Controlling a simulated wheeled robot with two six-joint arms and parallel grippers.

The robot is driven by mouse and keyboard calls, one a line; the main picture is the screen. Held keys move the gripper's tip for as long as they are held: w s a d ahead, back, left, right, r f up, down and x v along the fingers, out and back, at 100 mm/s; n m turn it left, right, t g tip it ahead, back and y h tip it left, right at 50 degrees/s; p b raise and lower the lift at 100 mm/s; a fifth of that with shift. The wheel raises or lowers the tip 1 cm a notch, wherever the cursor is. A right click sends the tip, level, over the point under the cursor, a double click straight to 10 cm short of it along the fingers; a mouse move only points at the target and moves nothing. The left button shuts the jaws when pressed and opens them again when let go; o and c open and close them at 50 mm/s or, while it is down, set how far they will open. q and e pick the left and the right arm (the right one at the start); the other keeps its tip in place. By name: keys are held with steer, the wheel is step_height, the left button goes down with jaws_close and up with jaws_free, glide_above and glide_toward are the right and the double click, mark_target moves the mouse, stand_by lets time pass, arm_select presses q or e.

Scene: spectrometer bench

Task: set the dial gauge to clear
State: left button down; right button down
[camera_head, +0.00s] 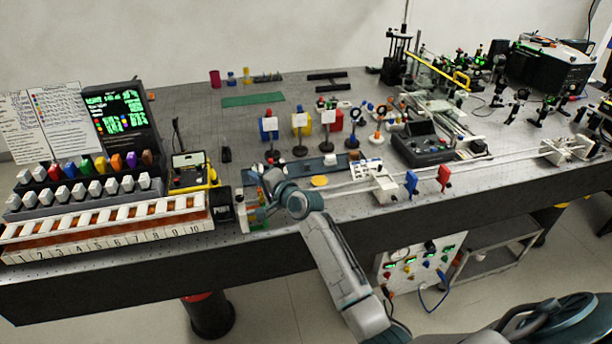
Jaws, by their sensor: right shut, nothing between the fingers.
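My right arm reaches up from the bottom right. My right gripper (254,200) is at the front edge of the bench, shut and empty, partly hidden by my own wrist. It is just right of a black box marked PUSH (223,212), close to a small block with green, yellow and orange parts (258,217); I cannot tell whether it touches it. I cannot tell for certain which thing is the dial gauge. A small meter box with a pale face (188,161) stands left of the gripper. My left gripper is not in view.
A numbered white rack (105,232) and rows of coloured-top bottles (95,170) fill the left of the bench (200,106). Signed holders (299,121) stand mid-bench. Blue and red plates (411,182) stand near the front edge. A control panel (412,267) is below.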

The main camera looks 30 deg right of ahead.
steer(key=shift+w+a, duration=0.15)
steer(key=shift+w, duration=0.2)
stand_by(0.6)
